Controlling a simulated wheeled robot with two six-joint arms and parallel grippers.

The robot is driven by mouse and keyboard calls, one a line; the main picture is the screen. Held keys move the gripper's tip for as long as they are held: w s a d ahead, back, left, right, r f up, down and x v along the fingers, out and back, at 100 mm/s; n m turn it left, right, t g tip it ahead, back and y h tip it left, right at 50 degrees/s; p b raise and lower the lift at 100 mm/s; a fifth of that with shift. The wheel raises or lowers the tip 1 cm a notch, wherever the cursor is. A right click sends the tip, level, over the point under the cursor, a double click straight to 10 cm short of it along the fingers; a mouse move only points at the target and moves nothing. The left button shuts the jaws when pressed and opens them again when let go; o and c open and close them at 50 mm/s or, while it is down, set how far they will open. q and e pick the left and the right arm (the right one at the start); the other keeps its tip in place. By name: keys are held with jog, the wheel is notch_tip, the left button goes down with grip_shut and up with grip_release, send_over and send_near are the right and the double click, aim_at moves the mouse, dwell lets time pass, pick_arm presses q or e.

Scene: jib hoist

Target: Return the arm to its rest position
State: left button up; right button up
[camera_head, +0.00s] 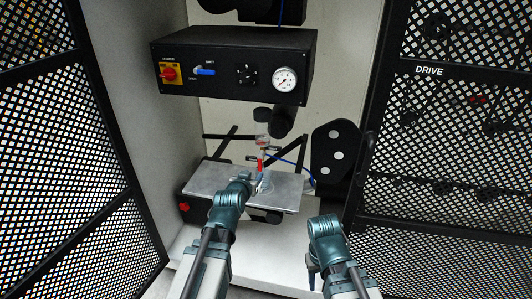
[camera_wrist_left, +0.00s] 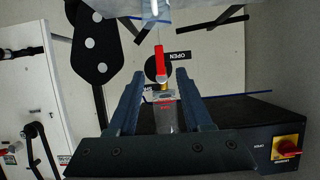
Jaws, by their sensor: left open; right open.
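My left arm reaches forward over the grey plate (camera_head: 215,178) in the head view. Its gripper (camera_head: 262,184) is close to a red lever (camera_head: 260,164) below a clear bowl (camera_head: 262,130). In the left wrist view this gripper (camera_wrist_left: 161,88) is open. The red lever (camera_wrist_left: 159,62) and a clear cylinder (camera_wrist_left: 167,118) show in line with the space between its fingers; I cannot tell whether they touch. My right arm is low at the right of the plate. Its gripper (camera_head: 313,273) is open, seen only in part.
A black control box (camera_head: 225,85) with a red switch, blue lever and gauge hangs above. A black bracket (camera_head: 336,155) stands right of the plate. Black mesh panels (camera_head: 65,150) flank the bay; the right one (camera_head: 460,130) reads DRIVE. A blue hose (camera_head: 302,172) runs beside the plate.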

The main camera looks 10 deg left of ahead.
pick_arm(q)
jog(key=s+d+f+m+g+h, duration=0.1)
jog(key=s+d+f+m+g, duration=0.1)
jog(key=s+d+f+g, duration=0.65)
jog(key=s+d+f+m+g+y, duration=0.1)
jog(key=s+d+f+g, duration=0.15)
jog(key=s, duration=0.55)
jog(key=s+d+f+g+y, duration=0.1)
jog(key=s+d+f+g, duration=0.15)
jog(key=s, duration=0.45)
notch_tip(320, 180, up, 17)
jog(key=s+p, duration=0.1)
jog(key=p, duration=1.6)
jog(key=shift+s+a, duration=0.15)
jog(key=shift+a, duration=0.05)
